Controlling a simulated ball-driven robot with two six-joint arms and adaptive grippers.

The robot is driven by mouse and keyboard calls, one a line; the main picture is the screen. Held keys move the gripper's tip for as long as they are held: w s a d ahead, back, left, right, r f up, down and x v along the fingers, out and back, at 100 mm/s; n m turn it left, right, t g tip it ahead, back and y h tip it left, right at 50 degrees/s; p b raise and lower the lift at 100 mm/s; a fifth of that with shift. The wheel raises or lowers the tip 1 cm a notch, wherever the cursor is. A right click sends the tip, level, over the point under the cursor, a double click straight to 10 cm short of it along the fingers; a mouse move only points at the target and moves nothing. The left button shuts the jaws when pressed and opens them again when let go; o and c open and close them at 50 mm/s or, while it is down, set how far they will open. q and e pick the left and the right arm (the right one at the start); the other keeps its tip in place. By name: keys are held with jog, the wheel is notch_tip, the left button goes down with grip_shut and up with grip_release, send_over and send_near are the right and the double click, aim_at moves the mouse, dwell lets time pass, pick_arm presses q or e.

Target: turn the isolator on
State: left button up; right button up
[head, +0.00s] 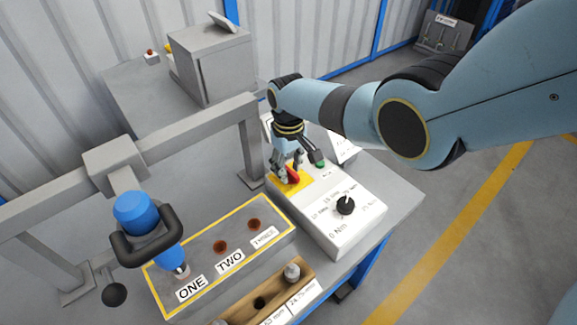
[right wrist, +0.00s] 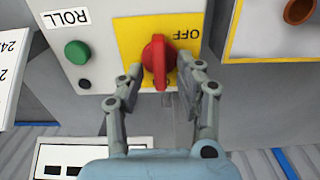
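The isolator is a red rotary knob (right wrist: 157,62) on a yellow plate (right wrist: 130,38) marked OFF, with the lettering upside down in the right wrist view. In the head view the red knob (head: 293,176) is partly covered by the fingers, on its yellow plate (head: 300,186) at the back of a white control box. My right gripper (head: 288,166) is over the knob from above. In the right wrist view its fingers (right wrist: 150,72) are apart, one on each side of the knob, the right one closer to it. I cannot tell whether it touches. My left gripper is not in view.
A green button (right wrist: 76,52) is beside the yellow plate. The control box (head: 335,238) also bears a black torque dial (head: 345,205). A blue tool with a black loop handle (head: 135,212) hangs over a grey yellow-edged tray (head: 205,268). A grey frame post (head: 250,140) stands close left.

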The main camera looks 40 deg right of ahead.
aim_at(289, 169)
notch_tip(289, 169, up, 12)
dwell(0.6)
dwell(0.5)
